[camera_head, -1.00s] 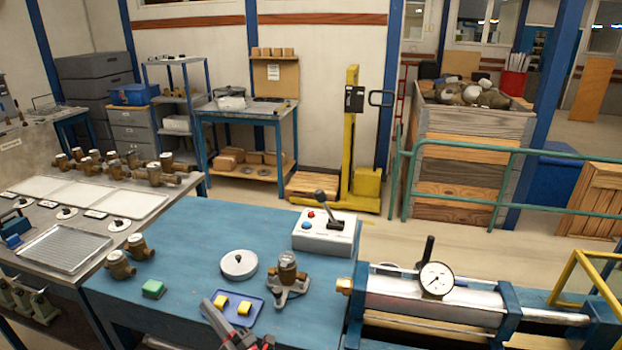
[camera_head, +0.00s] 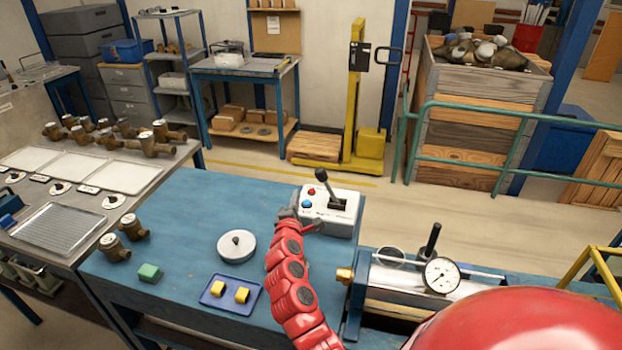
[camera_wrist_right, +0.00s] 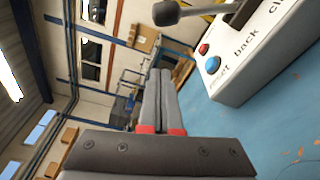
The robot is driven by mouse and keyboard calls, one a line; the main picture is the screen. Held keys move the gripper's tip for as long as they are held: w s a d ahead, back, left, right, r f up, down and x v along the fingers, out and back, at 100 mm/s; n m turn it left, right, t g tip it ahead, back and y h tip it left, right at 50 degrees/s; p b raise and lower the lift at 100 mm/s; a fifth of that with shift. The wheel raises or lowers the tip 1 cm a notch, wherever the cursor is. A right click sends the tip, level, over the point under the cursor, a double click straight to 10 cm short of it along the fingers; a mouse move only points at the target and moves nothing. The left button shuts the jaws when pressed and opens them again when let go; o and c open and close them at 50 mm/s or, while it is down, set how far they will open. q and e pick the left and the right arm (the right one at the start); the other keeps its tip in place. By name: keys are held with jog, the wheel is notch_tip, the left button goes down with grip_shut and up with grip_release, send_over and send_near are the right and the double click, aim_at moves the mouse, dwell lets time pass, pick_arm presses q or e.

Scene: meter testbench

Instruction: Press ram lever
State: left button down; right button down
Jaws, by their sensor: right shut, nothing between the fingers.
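The ram lever (camera_head: 327,184) is a dark stick with a rounded knob on top of a grey control box (camera_head: 345,226). It leans up and to the left in the head view. In the right wrist view its knob (camera_wrist_right: 166,13) shows at the top. A red button (camera_wrist_right: 204,49) and a blue button (camera_wrist_right: 212,65) sit beside it on the box. My right gripper (camera_head: 287,212) is at the box's left side, below the knob. In the wrist view its fingers (camera_wrist_right: 159,73) are together and empty, apart from the lever. My left gripper is out of view.
My right arm crosses the blue bench (camera_head: 190,240). A cylinder with a dial gauge (camera_head: 441,275) lies to the right.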

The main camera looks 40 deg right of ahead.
aim_at(328, 188)
jog(key=x, duration=1)
jog(key=shift+w+d+f, duration=0.15)
jog(key=shift+w+d, duration=0.05)
jog(key=shift+w, duration=0.05)
jog(key=s+p, duration=0.1)
jog(key=s+d+r+p, duration=0.1)
jog(key=p, duration=0.1)
jog(key=shift+s+d+r, duration=0.1)
jog(key=shift+s+d, duration=0.15)
jog(key=shift+s, duration=0.1)
jog(key=shift+s+d, duration=0.15)
jog(key=shift+s, duration=0.2)
jog(key=shift+s+d+r+m, duration=0.15)
jog(key=shift+s+r+m, duration=0.05)
jog(key=shift+m, duration=0.1)
